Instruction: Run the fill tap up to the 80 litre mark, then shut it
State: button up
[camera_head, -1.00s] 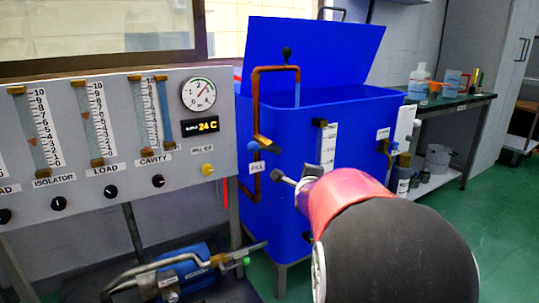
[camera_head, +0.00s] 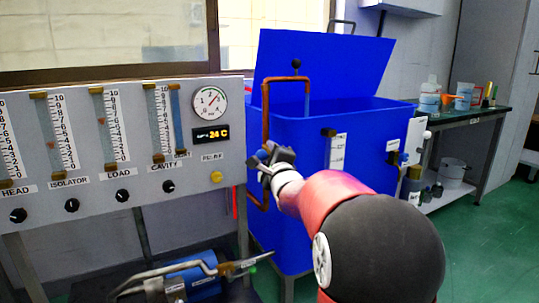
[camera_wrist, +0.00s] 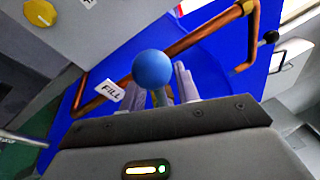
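The blue tank (camera_head: 290,220) has its lid raised, and a copper fill pipe (camera_head: 266,105) bends over its rim. A thin bluish streak shows below the spout; I cannot tell whether it is water. The fill tap's blue ball knob (camera_wrist: 152,69) is in the middle of the wrist view, beside the FILL label (camera_wrist: 109,95). My gripper (camera_head: 270,160) is at the tap and hides it in the head view. Its fingers (camera_wrist: 165,90) look apart, around or just behind the knob; contact is unclear. The tank's white level scale (camera_head: 337,151) has unreadable marks, and I cannot make out the level.
The gauge panel (camera_head: 90,200) stands close on the left, with a yellow knob (camera_head: 216,177) near the tap. A blue pump (camera_head: 195,284) with pipes lies below. A bench with bottles (camera_head: 465,115) is at the right. Green floor is open there.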

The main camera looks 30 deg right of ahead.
jog(key=shift+w, duration=0.1)
grip_shut()
dwell(0.3)
jog(key=n+b, duration=0.1)
jog(key=n, duration=0.1)
jog(key=f+n+y+b, duration=0.1)
jog(key=n+b, duration=0.1)
jog(key=shift+a+f+t, duration=0.15)
jog(key=shift+t, duration=0.25)
grip_release()
